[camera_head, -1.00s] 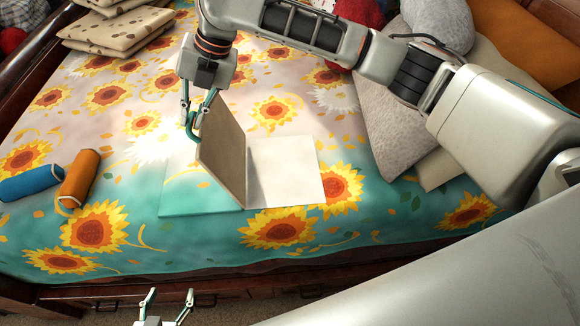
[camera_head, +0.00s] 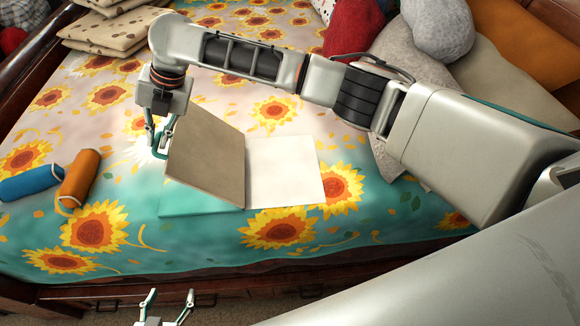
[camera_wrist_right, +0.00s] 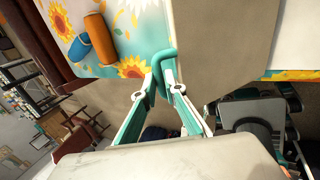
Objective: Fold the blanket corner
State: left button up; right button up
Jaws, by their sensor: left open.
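The blanket (camera_head: 110,190) is a sunflower-patterned cover with a teal border, spread on the bed. Near its front edge a stiff brown flap (camera_head: 208,155) stands tilted to the left, joined along its right edge to a flat white panel (camera_head: 285,170). My right gripper (camera_head: 158,150) is at the flap's far left edge. My left gripper (camera_head: 166,300) is open and empty, low in the head view, in front of the bed.
A blue roll (camera_head: 30,184) and an orange roll (camera_head: 79,178) lie on the left of the bed. Folded spotted cushions (camera_head: 118,32) are at the back left. Grey pillows (camera_head: 437,30) and a red one (camera_head: 352,28) lie at the upper right. The wooden bed rail (camera_head: 130,290) runs along the front.

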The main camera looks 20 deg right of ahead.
jog(key=shift+o, duration=0.6)
jog(key=shift+r, duration=0.1)
notch_tip(320, 180, up, 8)
jog(key=d, duration=0.1)
jog(key=shift+s+d+f, duration=0.15)
jog(key=shift+d+f, duration=0.05)
dwell(0.8)
dwell(0.7)
